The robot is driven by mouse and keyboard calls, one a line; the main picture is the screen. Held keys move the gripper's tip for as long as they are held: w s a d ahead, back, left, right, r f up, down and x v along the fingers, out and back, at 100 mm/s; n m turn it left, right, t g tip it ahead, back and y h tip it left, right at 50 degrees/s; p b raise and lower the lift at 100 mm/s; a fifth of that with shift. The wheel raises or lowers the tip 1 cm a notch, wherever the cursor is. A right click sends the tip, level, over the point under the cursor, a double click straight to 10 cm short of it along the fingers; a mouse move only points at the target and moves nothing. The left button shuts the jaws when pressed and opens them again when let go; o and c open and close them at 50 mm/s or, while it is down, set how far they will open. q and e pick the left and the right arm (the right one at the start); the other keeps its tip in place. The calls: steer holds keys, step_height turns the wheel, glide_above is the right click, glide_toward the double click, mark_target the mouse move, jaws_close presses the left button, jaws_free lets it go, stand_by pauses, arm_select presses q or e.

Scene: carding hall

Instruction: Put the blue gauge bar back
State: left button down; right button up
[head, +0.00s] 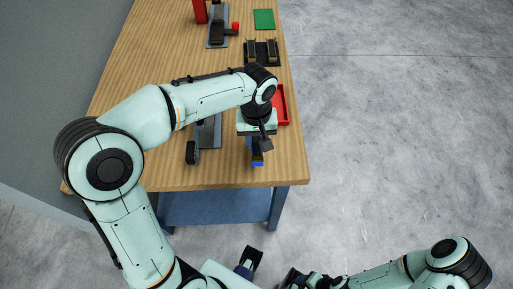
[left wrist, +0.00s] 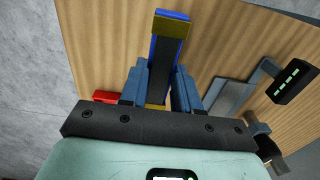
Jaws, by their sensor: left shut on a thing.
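My left gripper (head: 256,150) is over the near right part of the wooden workbench. It is shut on the blue gauge bar (head: 257,163), whose end sticks out past the fingers. In the left wrist view the bar (left wrist: 167,45) stands out between the two blue fingers (left wrist: 160,90); it has blue edges, a dark middle face and yellowish bands. The fingers hide its lower part. Whether the bar touches the bench is unclear. My right arm (head: 400,275) is low at the right, away from the bench; the state of its gripper is unclear.
A red tray (head: 283,104) lies by the bench's right edge, partly behind my arm. A black stand with two upright pieces (head: 262,53) is beyond it. A green pad (head: 264,19) and a plate-mounted device (head: 217,30) are farther back. A grey plate (head: 209,132) with a black part is left of my gripper.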

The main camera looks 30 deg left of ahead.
mark_target(257, 142)
arm_select(q)
steer(key=shift+f+b, duration=0.3)
steer(key=shift+f, duration=1.9)
steer(key=shift+f, duration=0.2)
steer(key=c, duration=0.8)
jaws_free()
steer(key=shift+r, duration=0.1)
steer(key=shift+r, duration=0.3)
step_height(257, 142, up, 12)
steer(key=shift+f+p, duration=0.2)
steer(key=shift+p, duration=0.75)
